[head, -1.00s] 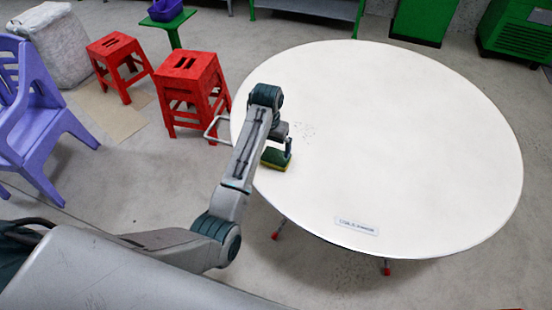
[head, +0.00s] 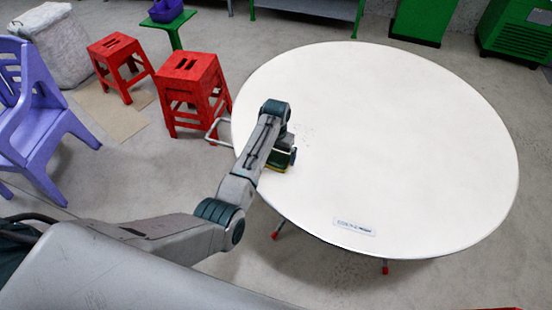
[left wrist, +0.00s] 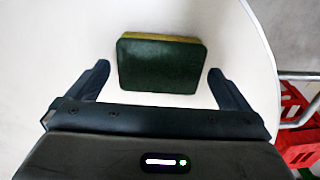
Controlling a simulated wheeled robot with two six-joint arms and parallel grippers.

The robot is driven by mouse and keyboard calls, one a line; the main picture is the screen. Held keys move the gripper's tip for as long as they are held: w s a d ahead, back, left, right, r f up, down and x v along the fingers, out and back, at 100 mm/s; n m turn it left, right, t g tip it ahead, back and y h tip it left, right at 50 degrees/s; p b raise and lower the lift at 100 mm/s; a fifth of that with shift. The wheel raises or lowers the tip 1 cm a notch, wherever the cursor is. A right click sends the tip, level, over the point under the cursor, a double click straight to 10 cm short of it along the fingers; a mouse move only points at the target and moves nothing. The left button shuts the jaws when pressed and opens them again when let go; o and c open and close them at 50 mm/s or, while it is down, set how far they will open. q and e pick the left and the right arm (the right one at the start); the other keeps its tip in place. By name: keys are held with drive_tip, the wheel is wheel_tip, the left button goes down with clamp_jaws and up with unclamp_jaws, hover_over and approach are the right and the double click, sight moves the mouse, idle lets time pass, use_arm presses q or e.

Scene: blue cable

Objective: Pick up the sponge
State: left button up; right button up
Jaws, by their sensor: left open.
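The sponge (left wrist: 158,66) is a rectangular block, dark green on top with a yellow layer below. It lies on the white round table (head: 400,140) near the table's left edge. In the left wrist view it sits between and slightly beyond the two fingertips, with a gap on each side. My left gripper (left wrist: 160,80) is open and empty around it. In the head view the left gripper (head: 284,156) is above the sponge, and my arm hides most of it. My right gripper is not in view.
A small white label (head: 354,227) lies on the table's near side. Red stools (head: 190,85) stand left of the table, with one in the wrist view's right corner (left wrist: 298,125). A purple chair (head: 35,110) is at far left. The rest of the tabletop is clear.

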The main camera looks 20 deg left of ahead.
use_arm(q)
drive_tip(key=shift+f, duration=0.65)
drive_tip(key=c, duration=0.8)
drive_tip(key=shift+r, duration=0.1)
